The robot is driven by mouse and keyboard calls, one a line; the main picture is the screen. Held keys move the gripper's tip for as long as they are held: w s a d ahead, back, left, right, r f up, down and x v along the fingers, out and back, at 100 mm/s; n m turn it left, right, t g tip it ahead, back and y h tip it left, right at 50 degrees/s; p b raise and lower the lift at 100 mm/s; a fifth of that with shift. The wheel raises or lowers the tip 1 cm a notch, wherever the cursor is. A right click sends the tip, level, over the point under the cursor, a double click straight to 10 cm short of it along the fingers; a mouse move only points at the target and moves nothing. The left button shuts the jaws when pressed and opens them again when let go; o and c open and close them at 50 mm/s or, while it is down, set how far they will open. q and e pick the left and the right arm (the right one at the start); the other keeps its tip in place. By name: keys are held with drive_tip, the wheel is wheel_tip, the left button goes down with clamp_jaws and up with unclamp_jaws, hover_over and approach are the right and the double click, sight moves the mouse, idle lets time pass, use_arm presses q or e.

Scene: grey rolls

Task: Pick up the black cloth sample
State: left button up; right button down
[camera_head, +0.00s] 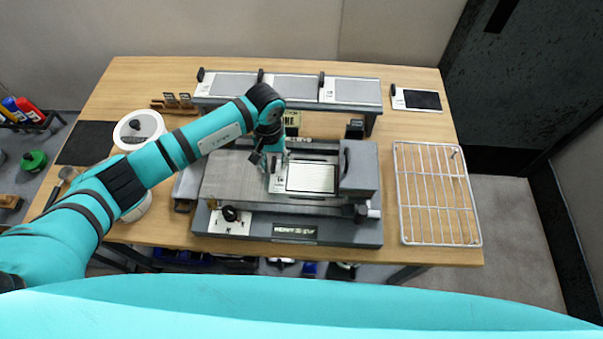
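A black rectangle on a white card (421,99), which looks like the black cloth sample, lies flat at the back right of the wooden table. A small dark upright piece stands at its left end. My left gripper (272,168) points down over the grey machine in the middle of the table, at the left end of a pale framed card (311,178). The gripper is well apart from the black sample. Its fingers are small and partly hidden by the wrist, so their opening and any contact with the pale card are unclear. My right gripper is out of view.
A raised grey rack (357,91) with several grey panels stands along the back. The grey machine (215,180) fills the middle. A white wire rack (402,200) lies at the right. A white round container (124,130) and a dark mat (88,143) are at the left.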

use_arm(q)
clamp_jaws()
